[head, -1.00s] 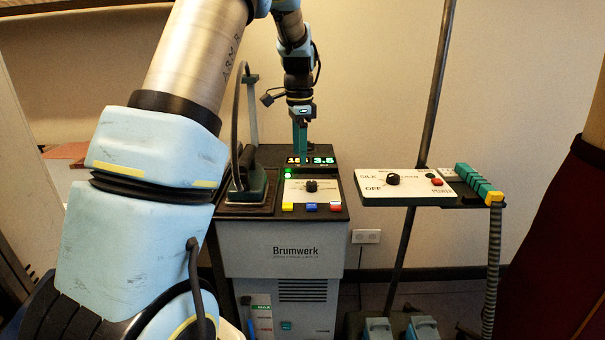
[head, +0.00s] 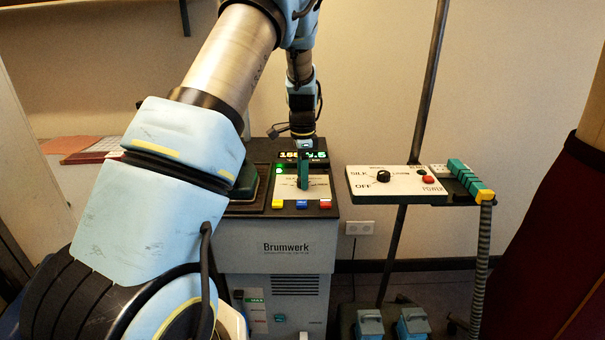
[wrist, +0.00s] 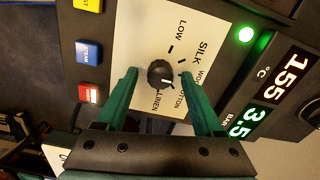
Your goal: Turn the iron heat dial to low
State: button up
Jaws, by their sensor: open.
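The black heat dial (wrist: 160,75) sits on a white plate marked LOW, SILK, WOOL, COTTON and LINEN. Its white mark points to the COTTON and LINEN side, away from LOW; which of those two I cannot tell. My gripper (wrist: 158,72) is open, with one green finger on each side of the dial and a gap to it in the wrist view. In the head view my gripper (head: 304,183) is over the white plate (head: 288,188) on top of the Brumwerk station (head: 286,248) and hides the dial. I cannot tell the fingertips' height.
Lit displays (wrist: 282,92) show 155 °C and 3.5 bar beside a green lamp (wrist: 245,34). Yellow, blue and red buttons (head: 302,204) line the front edge. The iron (head: 246,183) is mostly behind my arm. A side shelf (head: 395,182) carries another dial and POWER button.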

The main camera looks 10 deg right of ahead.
grip_shut()
dwell(0.6)
